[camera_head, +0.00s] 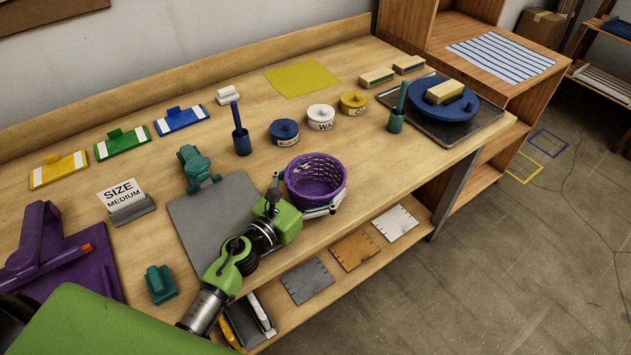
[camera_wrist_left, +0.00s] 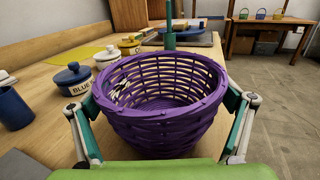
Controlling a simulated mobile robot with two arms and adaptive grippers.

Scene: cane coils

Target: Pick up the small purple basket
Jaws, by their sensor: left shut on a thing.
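The small purple basket (camera_head: 316,182) is a round woven bowl near the front edge of the wooden workbench (camera_head: 330,130). In the left wrist view the basket (camera_wrist_left: 160,128) fills the middle, upright, with a green and white finger of my left gripper (camera_wrist_left: 162,125) pressed on each side. My right gripper is not in view.
Blue (camera_head: 284,131), white (camera_head: 321,117) and yellow (camera_head: 354,103) lidded pots stand behind the basket. A green holder (camera_head: 396,120) stands to the right, by a blue plate (camera_head: 465,107) on a dark slab. The lower shelf holds flat sheets (camera_head: 355,250).

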